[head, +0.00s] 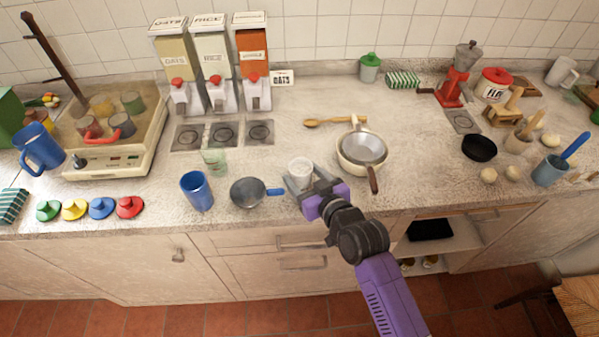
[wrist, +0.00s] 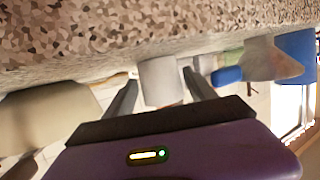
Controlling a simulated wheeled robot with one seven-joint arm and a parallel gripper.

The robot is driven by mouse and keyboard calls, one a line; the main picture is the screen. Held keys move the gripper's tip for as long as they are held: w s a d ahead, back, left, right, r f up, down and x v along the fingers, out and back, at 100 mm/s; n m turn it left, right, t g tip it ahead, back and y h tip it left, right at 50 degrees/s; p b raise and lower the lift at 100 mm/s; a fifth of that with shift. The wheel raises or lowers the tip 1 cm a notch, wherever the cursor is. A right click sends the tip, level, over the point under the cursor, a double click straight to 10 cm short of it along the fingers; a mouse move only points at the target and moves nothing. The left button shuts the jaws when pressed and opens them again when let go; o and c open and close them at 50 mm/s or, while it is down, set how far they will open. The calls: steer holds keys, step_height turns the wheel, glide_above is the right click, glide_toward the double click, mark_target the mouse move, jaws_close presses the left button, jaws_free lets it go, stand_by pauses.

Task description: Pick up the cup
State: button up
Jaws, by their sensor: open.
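A small white cup (head: 300,167) stands upright near the counter's front edge. In the wrist view the same cup (wrist: 160,80) sits between the two finger pads. My gripper (head: 299,180) is open and reaches in from the front, with one finger on each side of the cup.
A small pan (head: 248,192) with a blue handle lies just left of my gripper. Nested pans (head: 361,150) with a strainer stand to the right. Cereal dispensers (head: 212,65) stand at the back.

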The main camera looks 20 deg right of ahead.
mark_target(296, 167)
steer(key=x, duration=0.1)
steer(key=p+x, duration=0.1)
steer(key=x, duration=0.1)
steer(key=shift+w+r, duration=0.2)
steer(key=shift+w, duration=0.05)
steer(key=shift+w+a+f, duration=0.1)
steer(key=shift+w+f, duration=0.15)
steer(key=shift+w, duration=0.3)
steer(key=c, duration=1.1)
steer(key=shift+c, duration=0.9)
steer(key=shift+r, duration=0.2)
